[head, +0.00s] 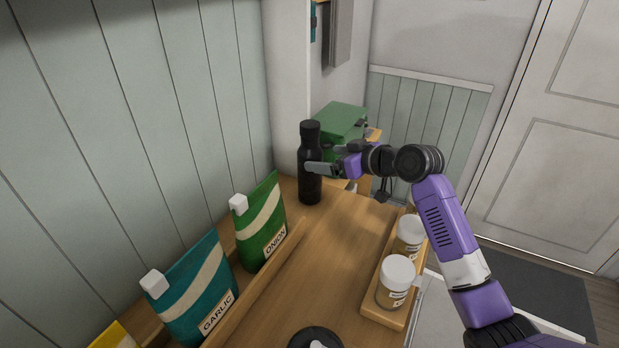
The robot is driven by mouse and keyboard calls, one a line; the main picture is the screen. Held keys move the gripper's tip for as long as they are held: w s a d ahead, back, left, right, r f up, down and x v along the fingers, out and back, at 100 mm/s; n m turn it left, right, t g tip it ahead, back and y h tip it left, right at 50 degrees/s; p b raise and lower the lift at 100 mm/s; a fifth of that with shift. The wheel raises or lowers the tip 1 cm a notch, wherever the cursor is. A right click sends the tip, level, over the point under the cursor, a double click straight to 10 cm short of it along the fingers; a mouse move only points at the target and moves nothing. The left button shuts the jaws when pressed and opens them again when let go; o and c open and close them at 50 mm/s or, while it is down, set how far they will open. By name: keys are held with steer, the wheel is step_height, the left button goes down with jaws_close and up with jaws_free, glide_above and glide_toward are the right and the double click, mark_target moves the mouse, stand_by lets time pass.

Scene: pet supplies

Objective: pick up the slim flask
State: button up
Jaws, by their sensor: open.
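The slim flask (310,186) is a dark, nearly black bottle with a narrower cap. It stands upright at the far end of the wooden counter in the head view. My gripper (318,168) is at the flask's upper body, reaching in from the right. One grey finger shows across the front of the flask. The other finger is hidden, apparently behind the flask. The jaws are open, and I cannot tell whether either finger touches the flask.
A green pouch labelled onion (262,224) and a teal pouch labelled garlic (196,290) stand in a wooden rack along the left wall. White-lidded jars (396,273) stand on a tray at right. A dark round object (300,341) is at the near edge. The counter's middle is clear.

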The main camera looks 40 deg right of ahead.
mark_target(310, 157)
steer(key=shift+p+x, duration=1)
steer(key=shift+x, duration=2.55)
steer(key=shift+r, duration=0.1)
jaws_close()
